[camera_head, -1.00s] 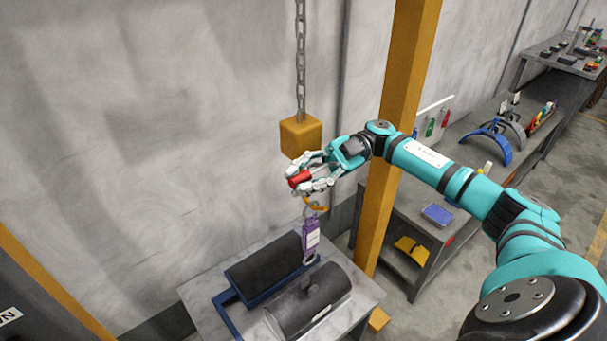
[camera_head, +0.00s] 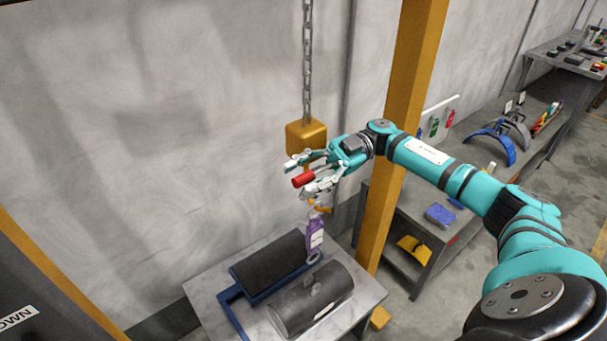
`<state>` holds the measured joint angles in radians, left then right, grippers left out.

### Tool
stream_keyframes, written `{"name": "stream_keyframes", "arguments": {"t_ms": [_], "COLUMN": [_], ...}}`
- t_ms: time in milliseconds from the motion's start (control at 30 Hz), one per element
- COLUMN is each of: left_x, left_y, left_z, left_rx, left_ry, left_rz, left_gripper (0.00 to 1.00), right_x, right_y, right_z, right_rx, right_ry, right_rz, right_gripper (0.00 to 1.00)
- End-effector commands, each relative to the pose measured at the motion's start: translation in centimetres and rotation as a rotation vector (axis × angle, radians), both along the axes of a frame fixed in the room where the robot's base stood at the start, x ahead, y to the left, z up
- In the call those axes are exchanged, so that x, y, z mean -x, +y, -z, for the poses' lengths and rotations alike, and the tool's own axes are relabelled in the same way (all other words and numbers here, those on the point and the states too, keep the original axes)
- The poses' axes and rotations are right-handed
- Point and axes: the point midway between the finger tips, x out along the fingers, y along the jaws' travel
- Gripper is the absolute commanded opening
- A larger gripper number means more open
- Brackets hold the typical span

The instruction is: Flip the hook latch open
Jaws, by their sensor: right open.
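A yellow hoist block (camera_head: 306,137) hangs on a chain. Below it a small orange hook (camera_head: 320,208) shows, partly hidden by my right gripper. A red piece (camera_head: 303,180), perhaps the latch's handle, shows between the fingers of my right gripper (camera_head: 308,175). The gripper is open around or beside it; I cannot tell whether the fingers touch it. A purple tag-like link (camera_head: 315,234) with a white label hangs below the hook, its lower ring near a dark barrel. My left gripper is not in view.
A yellow post (camera_head: 405,110) stands just behind my right arm. A grey bench (camera_head: 385,210) is to the right.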

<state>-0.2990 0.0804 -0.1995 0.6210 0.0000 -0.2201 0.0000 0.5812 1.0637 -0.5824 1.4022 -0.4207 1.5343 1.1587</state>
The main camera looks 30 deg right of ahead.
Motion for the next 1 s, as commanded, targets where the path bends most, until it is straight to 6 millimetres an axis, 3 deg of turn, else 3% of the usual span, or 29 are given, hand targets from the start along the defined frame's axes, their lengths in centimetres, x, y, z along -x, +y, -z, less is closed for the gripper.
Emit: {"name": "stream_keyframes", "arguments": {"t_ms": [267,700,1000], "left_x": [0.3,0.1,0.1], "left_y": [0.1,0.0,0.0], "left_z": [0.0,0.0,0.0], "left_rx": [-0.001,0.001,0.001], "left_ry": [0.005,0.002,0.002], "left_rz": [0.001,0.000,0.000], "left_gripper": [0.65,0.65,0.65], "right_x": [-0.2,-0.8,-0.9], "right_y": [-1.0,-9.6,-12.0], "right_z": [0.0,-0.1,0.0], "right_rx": [0.002,-0.001,-0.001], "right_ry": [0.000,-0.003,-0.002], "right_rz": [0.004,0.004,0.001], "right_gripper": [0.44,0.44,0.44]}}
